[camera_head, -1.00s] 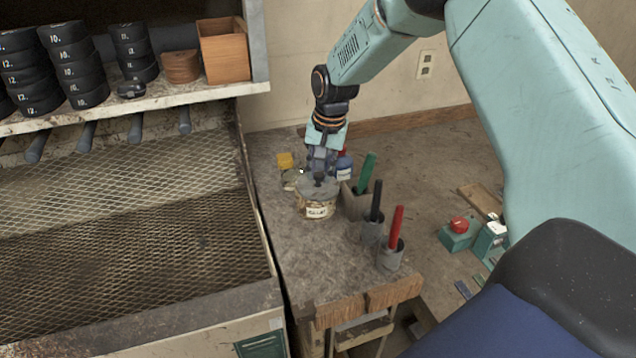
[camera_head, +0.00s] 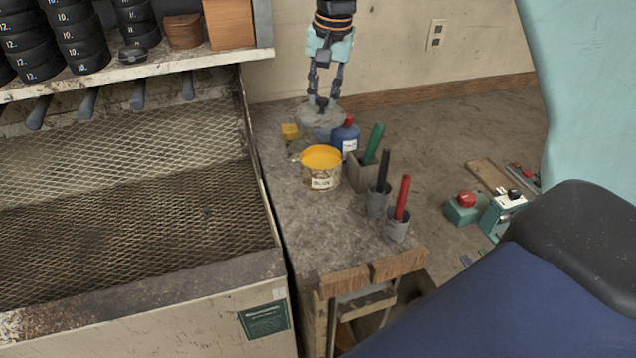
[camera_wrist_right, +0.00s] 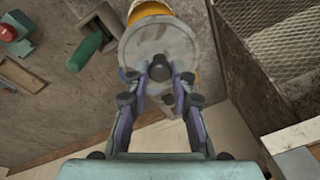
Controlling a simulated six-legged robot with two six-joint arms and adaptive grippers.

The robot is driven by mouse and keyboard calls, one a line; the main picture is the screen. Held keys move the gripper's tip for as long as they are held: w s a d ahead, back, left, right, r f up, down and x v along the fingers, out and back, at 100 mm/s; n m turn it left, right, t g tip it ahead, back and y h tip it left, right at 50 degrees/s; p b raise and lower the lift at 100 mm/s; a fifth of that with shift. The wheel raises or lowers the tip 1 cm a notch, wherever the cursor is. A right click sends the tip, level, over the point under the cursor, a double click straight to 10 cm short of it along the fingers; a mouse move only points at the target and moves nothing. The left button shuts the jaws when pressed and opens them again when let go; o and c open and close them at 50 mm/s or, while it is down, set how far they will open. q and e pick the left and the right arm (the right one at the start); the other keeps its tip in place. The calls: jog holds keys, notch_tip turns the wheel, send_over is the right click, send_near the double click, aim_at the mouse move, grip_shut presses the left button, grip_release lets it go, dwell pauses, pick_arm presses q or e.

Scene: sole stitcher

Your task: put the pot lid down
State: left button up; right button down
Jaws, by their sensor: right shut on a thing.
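The pot lid (camera_head: 322,118) is a grey round disc with a dark knob. My right gripper (camera_head: 322,103) is shut on its knob and holds it behind the pot, near the back of the bench. In the right wrist view the lid (camera_wrist_right: 160,48) hangs between me and the pot, with my right gripper's fingers (camera_wrist_right: 159,78) around the knob. The pot (camera_head: 321,176) is a labelled tin that stands open, with yellow contents showing. Whether the lid touches the bench cannot be told. My left gripper is not in view.
A blue bottle with a red cap (camera_head: 346,137) stands close beside the lid. A yellow block (camera_head: 290,131) lies to its left. Holders with green, black (camera_head: 381,180) and red (camera_head: 401,203) handles line the right side. The bench (camera_head: 325,240) is clear in front.

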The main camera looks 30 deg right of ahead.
jog(key=s+a+f+n+b, duration=0.4)
jog(key=s+a+f+n, duration=0.45)
jog(key=s, duration=0.25)
jog(key=shift+g, duration=0.3)
notch_tip(320, 180, down, 6)
jog(key=shift+w+a+r, duration=0.15)
notch_tip(320, 180, down, 4)
jog(key=shift+a+r, duration=0.1)
jog(key=shift+r, duration=0.15)
jog(key=shift+m, duration=0.25)
jog(key=shift+f, duration=0.1)
jog(key=c, duration=1.6)
grip_release()
jog(key=o, duration=0.5)
